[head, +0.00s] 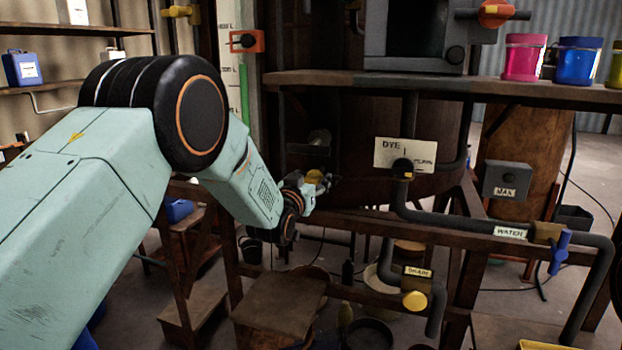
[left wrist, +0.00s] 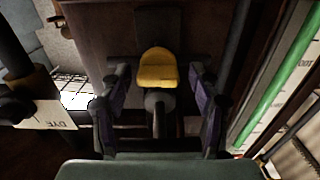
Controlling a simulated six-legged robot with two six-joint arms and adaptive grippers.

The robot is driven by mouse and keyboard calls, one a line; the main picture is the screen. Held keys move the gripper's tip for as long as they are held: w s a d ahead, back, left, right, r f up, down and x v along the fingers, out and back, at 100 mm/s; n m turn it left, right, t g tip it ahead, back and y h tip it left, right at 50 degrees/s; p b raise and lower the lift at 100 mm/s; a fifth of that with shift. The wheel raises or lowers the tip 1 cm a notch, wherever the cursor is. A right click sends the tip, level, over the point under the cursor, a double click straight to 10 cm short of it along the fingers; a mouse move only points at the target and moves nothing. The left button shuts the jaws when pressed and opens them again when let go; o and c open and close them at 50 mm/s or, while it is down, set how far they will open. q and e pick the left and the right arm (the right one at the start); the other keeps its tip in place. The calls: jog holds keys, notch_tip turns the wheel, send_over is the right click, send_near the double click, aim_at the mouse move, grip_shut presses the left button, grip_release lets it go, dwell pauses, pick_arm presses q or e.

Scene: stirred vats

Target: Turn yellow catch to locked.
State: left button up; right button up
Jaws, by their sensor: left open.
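The yellow catch (left wrist: 157,70) shows in the middle of the left wrist view, a rounded yellow knob on a dark stem in front of a brown wall. In the head view a bit of yellow (head: 315,177) shows at the gripper's tip, mostly hidden by it. My left gripper (left wrist: 156,84) is open, with one finger on each side of the catch and a visible gap on both sides. In the head view the left gripper (head: 308,186) reaches to the vat's front, below the shelf. My right gripper is not in view.
A dye sign (head: 404,154) and dark pipes stand right of the gripper. A blue-handled water valve (head: 560,252) and a yellow drain knob (head: 414,300) sit lower right. The wooden shelf (head: 440,82) runs overhead.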

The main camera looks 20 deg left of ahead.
pick_arm(q)
jog(key=shift+w+f, duration=0.1)
jog(key=shift+w, duration=0.05)
jog(key=shift+d, duration=0.25)
jog(key=c, duration=0.3)
jog(key=shift+a, duration=0.2)
jog(key=c, duration=0.5)
jog(key=shift+d, duration=0.1)
jog(key=c, duration=0.4)
